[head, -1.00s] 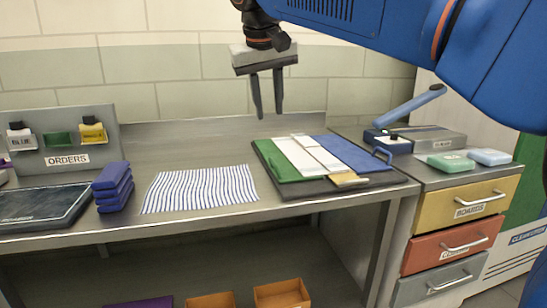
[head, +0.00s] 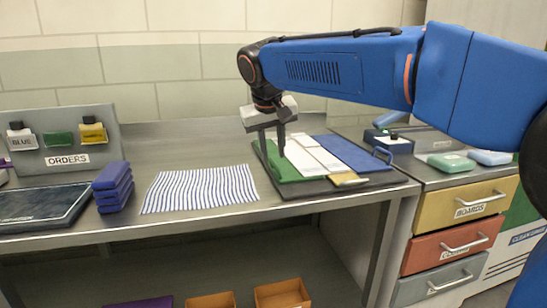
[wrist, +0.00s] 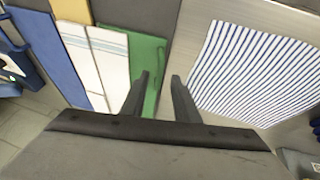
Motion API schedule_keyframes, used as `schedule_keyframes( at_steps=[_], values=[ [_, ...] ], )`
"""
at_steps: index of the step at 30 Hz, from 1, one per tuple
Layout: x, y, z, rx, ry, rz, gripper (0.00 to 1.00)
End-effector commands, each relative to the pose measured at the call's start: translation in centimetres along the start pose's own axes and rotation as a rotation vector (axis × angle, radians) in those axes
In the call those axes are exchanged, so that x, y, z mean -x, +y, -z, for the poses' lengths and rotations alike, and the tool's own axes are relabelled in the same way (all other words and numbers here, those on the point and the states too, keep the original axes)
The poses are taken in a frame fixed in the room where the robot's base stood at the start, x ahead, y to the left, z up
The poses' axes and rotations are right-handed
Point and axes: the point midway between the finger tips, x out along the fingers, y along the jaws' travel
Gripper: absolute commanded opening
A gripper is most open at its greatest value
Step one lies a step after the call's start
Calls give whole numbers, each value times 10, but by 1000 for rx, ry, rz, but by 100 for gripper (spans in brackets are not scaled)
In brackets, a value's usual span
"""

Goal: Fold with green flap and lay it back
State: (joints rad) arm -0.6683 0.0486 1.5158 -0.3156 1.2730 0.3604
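The folding board has a green flap (head: 290,168) on its left and a blue flap (head: 352,153) on its right. The green flap lies flat; it also shows in the wrist view (wrist: 147,52). A white cloth with thin stripes (head: 316,153) lies between the flaps, seen too in the wrist view (wrist: 108,60). A small yellow flap (head: 349,180) is at the front. My gripper (head: 271,154) is open, fingers pointing down at the green flap's outer left edge. In the wrist view its fingertips (wrist: 160,76) appear either side of that edge. Contact cannot be told.
A blue-white striped cloth (head: 200,188) lies flat left of the board. Folded blue pieces (head: 113,188) are stacked beside a dark tablet (head: 40,204). An orders rack (head: 65,140) stands behind. A drawer unit (head: 465,204) is at the right. The back of the bench is clear.

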Motion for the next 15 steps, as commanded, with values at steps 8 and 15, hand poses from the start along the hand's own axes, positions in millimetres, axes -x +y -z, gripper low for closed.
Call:
schedule_keyframes(
  at_steps=[8,15],
  values=[
    [-24,0,0,-1,-1,-1,28],
    [-26,0,0,0,0,0,28]
  ],
)
